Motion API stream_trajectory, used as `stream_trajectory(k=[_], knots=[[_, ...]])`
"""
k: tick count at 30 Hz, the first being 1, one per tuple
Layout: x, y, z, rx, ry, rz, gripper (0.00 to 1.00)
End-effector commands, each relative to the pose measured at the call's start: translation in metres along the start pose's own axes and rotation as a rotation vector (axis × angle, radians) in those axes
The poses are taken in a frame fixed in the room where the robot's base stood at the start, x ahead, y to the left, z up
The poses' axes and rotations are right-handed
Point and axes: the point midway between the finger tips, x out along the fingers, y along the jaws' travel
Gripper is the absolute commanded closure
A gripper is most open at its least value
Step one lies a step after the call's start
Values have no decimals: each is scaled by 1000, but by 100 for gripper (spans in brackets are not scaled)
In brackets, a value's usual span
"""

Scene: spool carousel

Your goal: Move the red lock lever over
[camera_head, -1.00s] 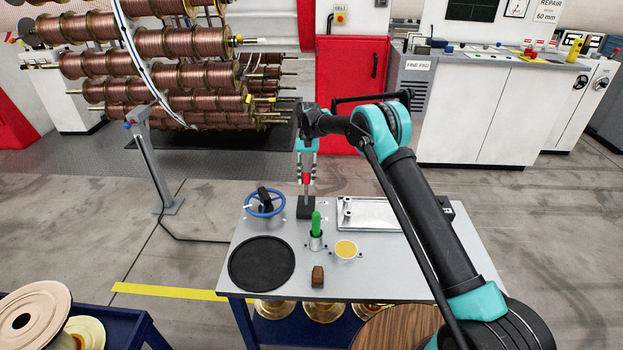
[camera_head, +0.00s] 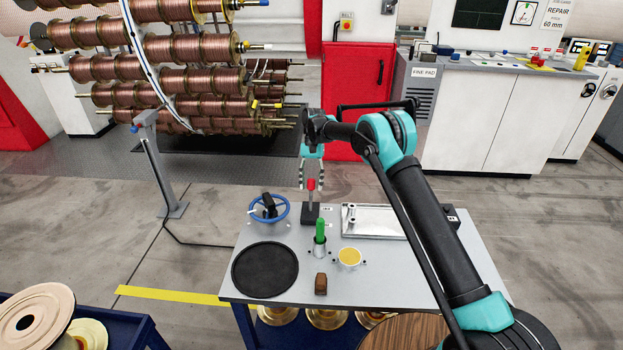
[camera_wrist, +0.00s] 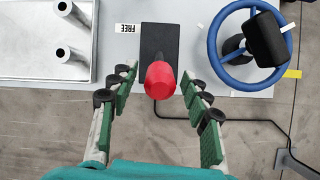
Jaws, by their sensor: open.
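The lock lever has a red knob (camera_head: 311,184) and stands on a black base (camera_head: 310,213) at the table's back edge. My gripper (camera_head: 311,187) is open above the lever. In the wrist view the red knob (camera_wrist: 160,82) sits between the two spread fingertips of my gripper (camera_wrist: 159,76), with a visible gap on each side. The black base (camera_wrist: 159,42) lies beyond the knob, with a "FREE" label (camera_wrist: 127,28) to its left. The lever's shaft is mostly hidden under the knob in the wrist view.
A blue handwheel (camera_head: 269,209) stands left of the lever. A silver tray (camera_head: 375,224) lies to the right. A green-handled peg (camera_head: 320,230), a yellow-topped cup (camera_head: 349,257), a brown block (camera_head: 321,283) and a black disc (camera_head: 265,269) stand nearer. Beyond the table's back edge is open floor.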

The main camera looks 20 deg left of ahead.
Motion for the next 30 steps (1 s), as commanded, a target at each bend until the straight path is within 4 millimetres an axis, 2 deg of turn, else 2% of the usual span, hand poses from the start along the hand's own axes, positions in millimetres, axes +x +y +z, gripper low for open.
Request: stream_trajectory(k=[5,18,24,30], knots=[[-17,0,0,0,0,0,52],[-93,0,-1,1,3,-2,52],[-111,0,-1,1,3,-2,52],[-118,0,-1,1,4,-2,52]])
